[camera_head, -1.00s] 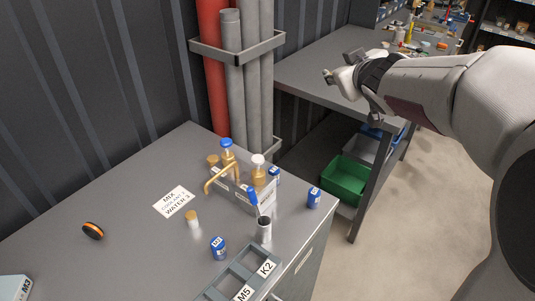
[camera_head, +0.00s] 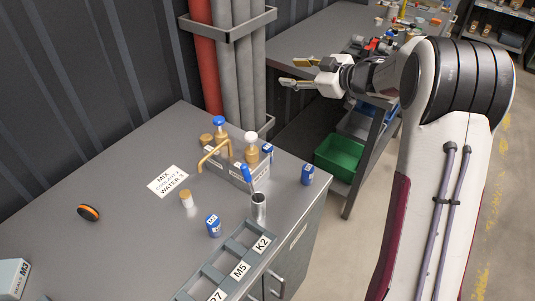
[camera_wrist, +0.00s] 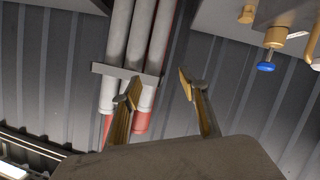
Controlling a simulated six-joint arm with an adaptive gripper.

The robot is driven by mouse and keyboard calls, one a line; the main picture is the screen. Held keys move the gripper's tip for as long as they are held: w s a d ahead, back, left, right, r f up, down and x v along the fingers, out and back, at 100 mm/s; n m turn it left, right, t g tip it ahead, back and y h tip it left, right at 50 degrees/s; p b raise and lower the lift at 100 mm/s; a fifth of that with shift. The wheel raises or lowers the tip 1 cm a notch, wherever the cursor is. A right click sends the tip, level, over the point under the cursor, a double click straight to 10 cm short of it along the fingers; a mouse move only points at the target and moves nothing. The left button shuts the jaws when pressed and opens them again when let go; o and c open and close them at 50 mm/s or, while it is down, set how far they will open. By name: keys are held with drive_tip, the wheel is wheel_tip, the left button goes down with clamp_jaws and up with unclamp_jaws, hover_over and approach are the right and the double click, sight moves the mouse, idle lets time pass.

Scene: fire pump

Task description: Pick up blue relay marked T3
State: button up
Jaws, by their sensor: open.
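One relay (camera_head: 213,225) is near the front middle, one (camera_head: 307,174) is near the right edge, and one (camera_head: 267,151) is partly hidden behind the bottle holder. Their markings are too small to read, so I cannot tell which is T3. My gripper (camera_head: 290,72) is open and empty, above and beyond the cabinet's back right, apart from all the relays. In the wrist view, my gripper's two fingers (camera_wrist: 157,84) are spread, with pipes and wall behind them and no relay visible.
Vertical pipes (camera_head: 232,75) rise behind. The cabinet's left is mostly clear.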

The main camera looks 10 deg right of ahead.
drive_tip(key=s+a+f+n+g+y, duration=0.15)
drive_tip(key=s+f+g+y, duration=0.25)
drive_tip(key=f, duration=0.6)
drive_tip(key=n+g+y, duration=0.1)
drive_tip(key=n+g, duration=0.1)
drive_tip(key=g, duration=0.2)
approach(272, 161)
drive_tip(key=w+a+r, duration=0.1)
drive_tip(key=w+r, duration=0.1)
drive_tip(key=r, duration=0.1)
drive_tip(key=shift+w+a, duration=0.25)
drive_tip(key=shift+a, duration=0.15)
drive_tip(key=shift+s+f+g+y, duration=0.3)
drive_tip(key=shift+s+f+g, duration=0.05)
drive_tip(key=shift+s+g, duration=0.15)
drive_tip(key=shift+w+a, duration=0.1)
drive_tip(key=shift+x, duration=1.15)
drive_tip(key=shift+w+x, duration=0.2)
drive_tip(key=shift+x, duration=2.4)
drive_tip(key=shift+f, duration=0.15)
